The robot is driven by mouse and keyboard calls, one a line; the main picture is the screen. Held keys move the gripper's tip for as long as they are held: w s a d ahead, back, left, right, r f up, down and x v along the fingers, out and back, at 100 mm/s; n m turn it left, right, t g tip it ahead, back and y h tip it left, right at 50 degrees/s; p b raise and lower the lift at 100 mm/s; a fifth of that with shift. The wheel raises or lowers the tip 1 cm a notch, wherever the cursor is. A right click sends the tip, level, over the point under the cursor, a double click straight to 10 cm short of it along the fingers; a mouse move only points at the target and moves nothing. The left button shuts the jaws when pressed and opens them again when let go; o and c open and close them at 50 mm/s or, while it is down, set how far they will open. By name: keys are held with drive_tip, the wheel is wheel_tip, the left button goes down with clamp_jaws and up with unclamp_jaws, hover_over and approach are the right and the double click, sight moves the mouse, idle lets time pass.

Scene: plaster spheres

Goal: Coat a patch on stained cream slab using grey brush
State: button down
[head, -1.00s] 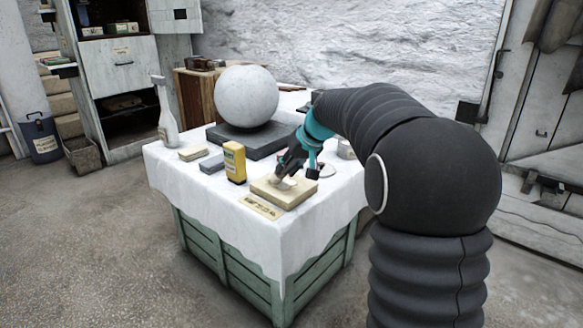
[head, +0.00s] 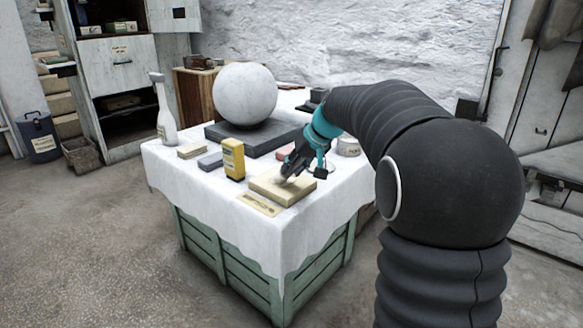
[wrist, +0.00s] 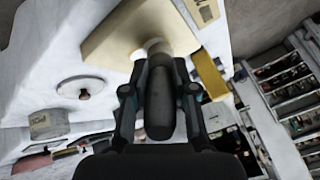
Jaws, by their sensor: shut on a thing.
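The cream slab (head: 297,193) lies flat near the front right corner of the cloth-covered table; it also shows at the top of the wrist view (wrist: 108,38). My gripper (head: 294,167) is above the slab, shut on the grey brush (wrist: 160,103). The brush's dark handle stands between my fingers in the wrist view, with its pale head (wrist: 157,47) at the slab's surface, seemingly touching it. The brush head hides part of the slab, and I cannot make out a clear stain or coating.
A yellow box (head: 233,159) stands left of the slab, with a label card (head: 259,204) in front. A large plaster sphere (head: 245,94) rests on a dark base behind. A round white lid (wrist: 75,85) lies near the slab.

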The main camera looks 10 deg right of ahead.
drive_tip(key=shift+w+a+f+p, duration=0.1)
drive_tip(key=shift+w+a+p, duration=0.65)
drive_tip(key=shift+w, duration=0.4)
drive_tip(key=shift+a, duration=0.1)
drive_tip(key=shift+v, duration=1.1)
drive_tip(key=shift+s+r+p, duration=0.1)
drive_tip(key=shift+r+p, duration=0.9)
drive_tip(key=shift+r, duration=0.15)
drive_tip(key=shift+r, duration=0.1)
wheel_tip(320, 180, up, 4)
drive_tip(key=p, duration=0.3)
